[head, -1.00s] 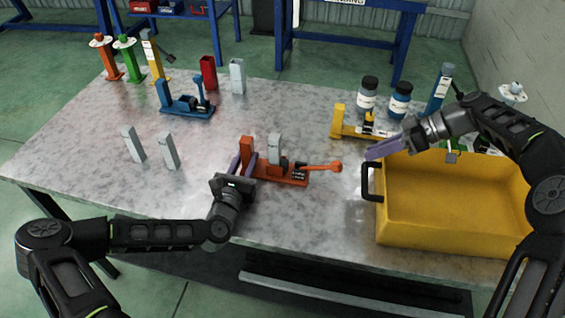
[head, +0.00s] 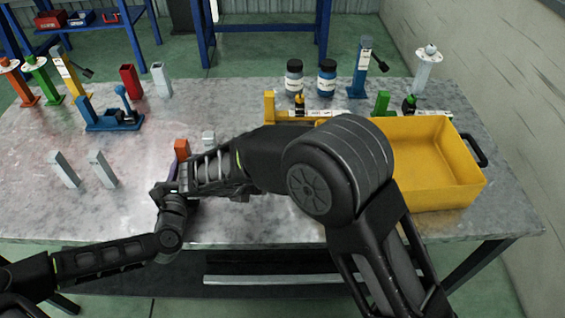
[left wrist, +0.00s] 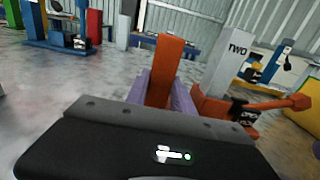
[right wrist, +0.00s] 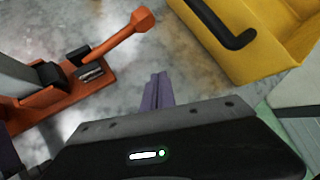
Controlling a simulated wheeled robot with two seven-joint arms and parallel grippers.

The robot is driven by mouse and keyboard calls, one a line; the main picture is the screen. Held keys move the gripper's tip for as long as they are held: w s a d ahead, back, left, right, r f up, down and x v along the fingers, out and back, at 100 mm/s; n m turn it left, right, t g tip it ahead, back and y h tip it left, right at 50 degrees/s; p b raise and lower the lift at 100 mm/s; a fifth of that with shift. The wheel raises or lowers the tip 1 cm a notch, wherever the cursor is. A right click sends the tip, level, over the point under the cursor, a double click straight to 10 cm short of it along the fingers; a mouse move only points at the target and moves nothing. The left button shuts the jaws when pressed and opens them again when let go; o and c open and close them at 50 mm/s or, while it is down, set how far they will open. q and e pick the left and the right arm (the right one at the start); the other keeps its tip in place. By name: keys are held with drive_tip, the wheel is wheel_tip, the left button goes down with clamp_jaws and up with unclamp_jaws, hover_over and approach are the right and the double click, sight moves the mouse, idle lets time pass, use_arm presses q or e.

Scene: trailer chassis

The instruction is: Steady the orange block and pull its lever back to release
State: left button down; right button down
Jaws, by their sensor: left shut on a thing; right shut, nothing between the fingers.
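The orange block shows in the head view only as the top of its upright post (head: 181,147); my right arm hides the rest. In the left wrist view my left gripper (left wrist: 163,92) has its purple fingers on both sides of the orange post (left wrist: 168,65), shut on it. A grey post marked TWO (left wrist: 224,74) stands in the block. The orange lever (left wrist: 270,104) points out to the right, ending in a knob. In the right wrist view my right gripper (right wrist: 157,92) is shut and empty, apart from the lever (right wrist: 118,35), whose knob is just beyond and left of the fingertips.
A yellow bin (head: 443,195) stands at the right; its black handle (right wrist: 235,35) is near my right gripper. A blue block (head: 105,121), two loose grey posts and coloured uprights stand at the left. Two jars and a yellow block (head: 270,106) stand behind my right arm.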

drive_tip(key=n+t, duration=0.2)
drive_tip(key=n, duration=0.1)
drive_tip(key=s+n+t+h, duration=0.1)
drive_tip(key=n+t, duration=0.1)
drive_tip(key=n, duration=0.1)
drive_tip(key=s+d+n+t, duration=0.1)
drive_tip(key=n+t, duration=0.1)
drive_tip(key=n, duration=0.1)
drive_tip(key=shift+s+r+n+h, duration=0.25)
drive_tip(key=shift+r+n+h, duration=0.05)
drive_tip(key=shift+r+h, duration=0.1)
drive_tip(key=n+t, duration=0.1)
drive_tip(key=n, duration=0.1)
drive_tip(key=r+n+t, duration=0.1)
drive_tip(key=shift+s+a+r+t+y, duration=0.1)
drive_tip(key=shift+s+a+t+y, duration=0.05)
drive_tip(key=shift+a+t+y, duration=0.2)
drive_tip(key=shift+d, duration=0.1)
drive_tip(key=x, duration=1)
drive_tip(key=shift+r+n, duration=0.25)
drive_tip(key=shift+n, duration=0.35)
